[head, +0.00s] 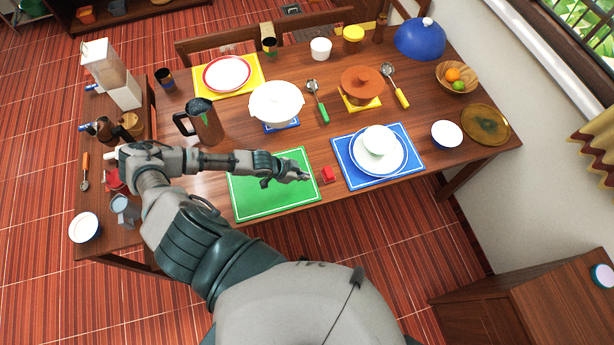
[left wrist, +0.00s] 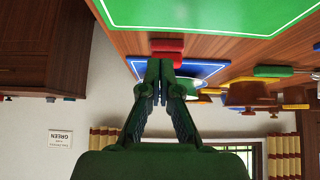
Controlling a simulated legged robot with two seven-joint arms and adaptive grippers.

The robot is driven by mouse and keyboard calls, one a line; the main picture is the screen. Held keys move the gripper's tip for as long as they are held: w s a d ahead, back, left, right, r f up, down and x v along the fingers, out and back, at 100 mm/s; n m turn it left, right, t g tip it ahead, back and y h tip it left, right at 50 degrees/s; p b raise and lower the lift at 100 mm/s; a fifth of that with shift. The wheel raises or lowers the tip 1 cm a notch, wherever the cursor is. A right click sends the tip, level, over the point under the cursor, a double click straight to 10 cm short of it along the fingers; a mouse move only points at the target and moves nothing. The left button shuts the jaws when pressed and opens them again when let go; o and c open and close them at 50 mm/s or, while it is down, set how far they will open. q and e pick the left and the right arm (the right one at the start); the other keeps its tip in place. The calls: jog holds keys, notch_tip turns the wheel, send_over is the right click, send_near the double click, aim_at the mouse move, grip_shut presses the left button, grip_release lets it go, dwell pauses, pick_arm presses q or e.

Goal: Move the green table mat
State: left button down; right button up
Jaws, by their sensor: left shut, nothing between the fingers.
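The green table mat (head: 270,197) with a white border lies flat at the front edge of the wooden table. It also shows in the left wrist view (left wrist: 215,12), at the top. My left gripper (head: 306,177) reaches in from the left over the mat, its tips near the mat's right edge. It is shut and empty; its fingers (left wrist: 158,75) are together in the wrist view. Whether it touches the mat I cannot tell. My arm hides part of the mat's upper left. My right gripper is not in view.
Behind are a brown pitcher (head: 206,122), a white pot (head: 276,103) and a green-handled ladle (head: 319,103).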

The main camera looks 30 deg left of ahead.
aim_at(321, 182)
pick_arm(q)
jog(key=x, duration=0.8)
jog(key=shift+a, duration=0.1)
